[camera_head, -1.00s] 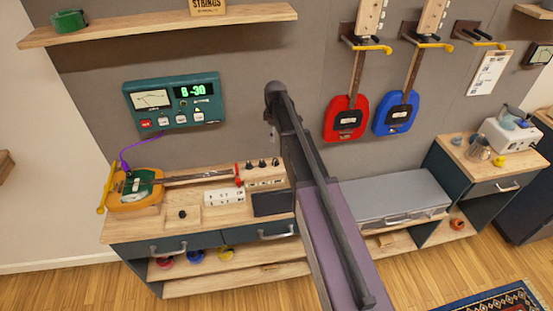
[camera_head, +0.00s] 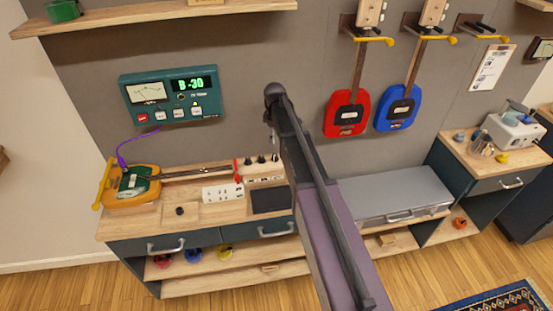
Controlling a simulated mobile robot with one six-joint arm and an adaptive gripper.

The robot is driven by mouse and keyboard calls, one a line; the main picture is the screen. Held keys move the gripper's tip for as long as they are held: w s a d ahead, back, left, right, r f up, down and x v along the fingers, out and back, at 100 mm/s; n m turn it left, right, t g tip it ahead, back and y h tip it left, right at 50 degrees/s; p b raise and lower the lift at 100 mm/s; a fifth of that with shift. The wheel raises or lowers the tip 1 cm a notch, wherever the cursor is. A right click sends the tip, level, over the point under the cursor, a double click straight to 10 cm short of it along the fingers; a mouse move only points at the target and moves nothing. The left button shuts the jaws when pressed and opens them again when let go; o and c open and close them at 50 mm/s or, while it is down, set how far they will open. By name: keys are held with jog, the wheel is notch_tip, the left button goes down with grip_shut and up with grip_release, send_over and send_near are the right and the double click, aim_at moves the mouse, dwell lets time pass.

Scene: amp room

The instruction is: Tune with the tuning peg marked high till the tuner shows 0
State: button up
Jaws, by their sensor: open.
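The green tuner (camera_head: 170,97) hangs on the back wall, with a needle dial at left and a lit display (camera_head: 189,84) that appears to read "B -30". A row of small dark upright pegs (camera_head: 262,159) stands at the back of the workbench. Their markings are too small to read, so I cannot tell which is marked high. An orange and green guitar (camera_head: 132,184) lies on the bench, its neck pointing right toward a red piece (camera_head: 238,173). My arm rises in front of the bench's right part; my gripper does not show.
A grey case (camera_head: 392,192) lies right of my arm. Red (camera_head: 347,115) and blue (camera_head: 397,108) guitars hang on the wall. A purple cable (camera_head: 122,158) runs near the orange guitar.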

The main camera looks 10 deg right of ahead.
aim_at(275, 155)
jog(key=shift+f+b, duration=4.85)
jog(key=shift+f, duration=0.3)
grip_shut()
jog(key=shift+d, duration=0.25)
jog(key=shift+a, duration=0.2)
